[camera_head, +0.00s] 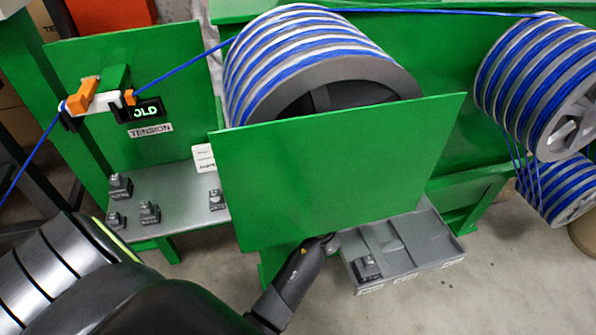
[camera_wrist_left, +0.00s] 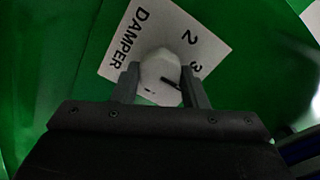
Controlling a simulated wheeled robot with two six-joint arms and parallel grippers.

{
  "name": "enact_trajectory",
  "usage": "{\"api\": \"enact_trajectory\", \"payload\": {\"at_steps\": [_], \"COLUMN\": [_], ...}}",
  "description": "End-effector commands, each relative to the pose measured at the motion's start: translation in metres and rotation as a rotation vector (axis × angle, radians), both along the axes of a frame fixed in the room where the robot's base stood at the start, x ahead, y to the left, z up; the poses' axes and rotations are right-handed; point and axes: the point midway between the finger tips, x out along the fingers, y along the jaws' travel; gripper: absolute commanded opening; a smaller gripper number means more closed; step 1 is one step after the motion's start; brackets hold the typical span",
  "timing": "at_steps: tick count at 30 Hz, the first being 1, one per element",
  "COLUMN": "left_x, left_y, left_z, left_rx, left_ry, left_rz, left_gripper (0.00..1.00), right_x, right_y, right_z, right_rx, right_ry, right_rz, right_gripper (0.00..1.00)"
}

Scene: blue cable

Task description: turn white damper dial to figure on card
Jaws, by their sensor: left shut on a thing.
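The white damper dial (camera_wrist_left: 160,68) shows in the left wrist view, in front of a white plate (camera_wrist_left: 140,28) lettered DAMPER with the figures 2 and 3 legible. My left gripper (camera_wrist_left: 160,82) is shut on the dial, one finger on each side. A short dark mark shows at the dial's lower right; which figure it points to I cannot tell. In the head view my left forearm reaches up to the lower edge of a green panel (camera_head: 335,170), which hides the gripper and dial. A small white card (camera_head: 204,158) is partly covered by this panel; its writing is unreadable. My right gripper is not in view.
A blue cable (camera_head: 185,68) runs from an orange and white guide (camera_head: 82,95) to a large drum (camera_head: 305,50). Dark weights (camera_head: 120,186) stand on a grey shelf (camera_head: 180,205). A compartmented grey tray (camera_head: 425,235) is right of my forearm. More cable drums (camera_head: 540,85) stand right.

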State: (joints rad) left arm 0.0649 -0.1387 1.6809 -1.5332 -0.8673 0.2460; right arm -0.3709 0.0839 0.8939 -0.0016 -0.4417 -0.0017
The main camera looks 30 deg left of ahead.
Motion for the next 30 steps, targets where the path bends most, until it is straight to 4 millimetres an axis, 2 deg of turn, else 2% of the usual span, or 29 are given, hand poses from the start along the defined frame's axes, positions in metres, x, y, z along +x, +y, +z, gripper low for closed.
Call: {"api": "enact_trajectory", "payload": {"at_steps": [18, 30], "left_x": [0.002, 0.002], "left_y": [-0.001, -0.001], "left_z": [0.002, 0.001], "left_rx": [0.369, 0.506], "left_ry": [0.426, 0.587], "left_rz": [-0.001, -0.002], "left_gripper": [0.17, 0.17], "right_x": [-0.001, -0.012], "right_y": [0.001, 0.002], "right_z": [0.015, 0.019], "right_rx": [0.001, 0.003], "right_ry": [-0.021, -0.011], "right_rz": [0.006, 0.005], "right_gripper": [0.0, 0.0]}}
